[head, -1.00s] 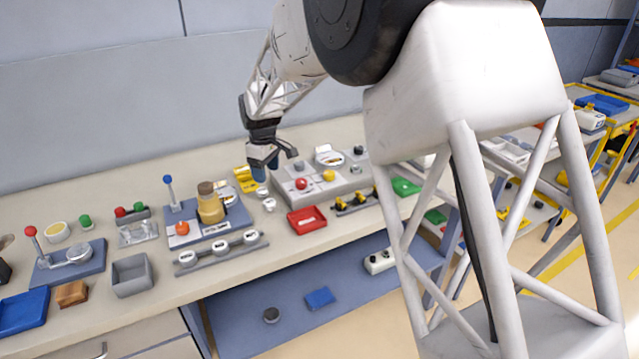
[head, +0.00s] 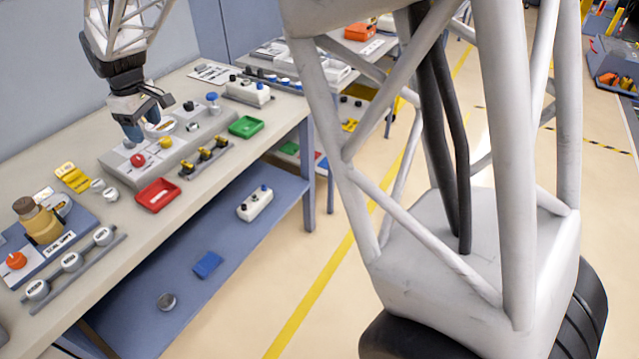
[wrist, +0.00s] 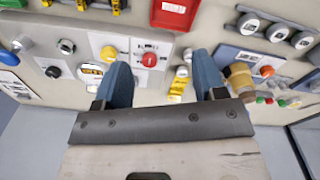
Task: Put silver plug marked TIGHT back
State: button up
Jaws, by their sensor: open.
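Three silver round plugs with white labels stand in a grey rack (head: 80,262) at the bench's front left; the nearest plug (head: 38,290), the middle plug (head: 71,262) and the far plug (head: 103,237) have labels too small to read surely. Two smaller silver pieces (head: 104,189) lie beside a yellow block. The tan filler neck with a brown top (head: 37,220) stands on a blue base. My gripper (head: 146,128) is open and empty, above the grey control panel. In the wrist view, its blue fingers (wrist: 163,80) are spread apart, and the rack (wrist: 270,40) shows upper right.
The grey control panel (head: 180,150) carries red and yellow buttons. A red tray (head: 158,194), a yellow-clip rack (head: 205,158) and a green tray (head: 246,126) stand along the front.

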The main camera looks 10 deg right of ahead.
jog(key=s+d+r+m, duration=0.2)
jog(key=s+d, duration=0.3)
jog(key=d, duration=0.3)
jog(key=s+d+r+m+t, duration=0.1)
jog(key=s+d+r+m, duration=0.2)
jog(key=d, duration=0.6)
jog(key=s+d+r+m, duration=0.1)
jog(key=s+d+r, duration=0.1)
jog(key=s+d, duration=0.5)
jog(key=s+d+f+m, duration=0.2)
jog(key=s+d+m, duration=0.1)
jog(key=s+d, duration=0.5)
jog(key=s+d+f+m+t, duration=0.1)
jog(key=s+d+m, duration=0.3)
jog(key=s+d, duration=0.5)
jog(key=shift+s+f, duration=0.6)
jog(key=shift+s, duration=1.5)
jog(key=shift+h, duration=0.3)
